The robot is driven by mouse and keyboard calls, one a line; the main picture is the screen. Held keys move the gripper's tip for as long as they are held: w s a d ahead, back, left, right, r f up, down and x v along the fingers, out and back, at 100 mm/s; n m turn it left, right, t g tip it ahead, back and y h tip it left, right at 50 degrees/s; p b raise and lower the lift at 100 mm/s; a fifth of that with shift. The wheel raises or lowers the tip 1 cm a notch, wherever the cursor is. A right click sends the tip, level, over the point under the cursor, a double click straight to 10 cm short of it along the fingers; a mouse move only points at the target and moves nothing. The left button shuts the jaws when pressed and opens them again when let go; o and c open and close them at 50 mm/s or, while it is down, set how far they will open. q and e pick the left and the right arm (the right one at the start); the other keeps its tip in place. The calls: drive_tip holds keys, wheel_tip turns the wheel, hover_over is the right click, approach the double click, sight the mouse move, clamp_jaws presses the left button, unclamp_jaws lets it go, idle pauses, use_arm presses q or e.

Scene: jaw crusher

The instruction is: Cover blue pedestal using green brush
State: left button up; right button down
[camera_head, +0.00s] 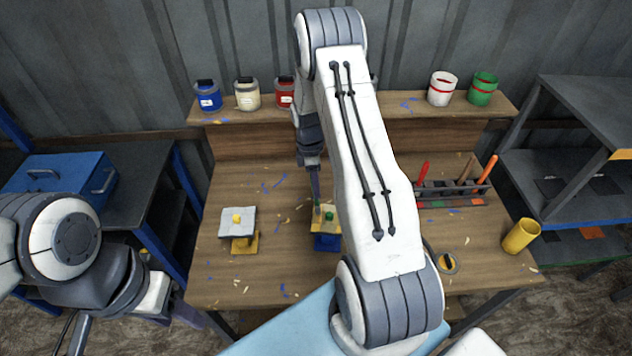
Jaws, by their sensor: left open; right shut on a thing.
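The blue pedestal (327,243) stands on the workbench near its middle, with a pale yellow top (318,225) over it. A small green part (329,216), which looks like the green brush, is at that top. My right gripper (316,196) points down just above it, shut on what seems to be this brush. My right arm hides the area to the right, and whether the brush touches the top is unclear. My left gripper (76,336) is open at the lower left, partly cut off and away from the bench.
A yellow pedestal (245,244) with a grey-white top (237,223) stands to the left. A rack (450,192) of colored-handled tools and a yellow cup (520,236) are at right. Paint cans, including a green can (482,89), line the back shelf (400,108).

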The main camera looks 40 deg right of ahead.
drive_tip(key=shift+s+a, duration=0.35)
drive_tip(key=shift+s, duration=0.25)
drive_tip(key=shift+w+d+f, duration=0.1)
drive_tip(key=shift+w+d, duration=0.2)
drive_tip(key=shift+w, duration=0.1)
drive_tip(key=w+d, duration=0.2)
drive_tip(key=w, duration=0.1)
drive_tip(key=shift+w+b, duration=0.1)
drive_tip(key=shift+b, duration=0.2)
drive_tip(key=shift+r, duration=0.2)
wheel_tip(320, 180, up, 5)
drive_tip(key=p, duration=0.3)
drive_tip(key=shift+f, duration=0.1)
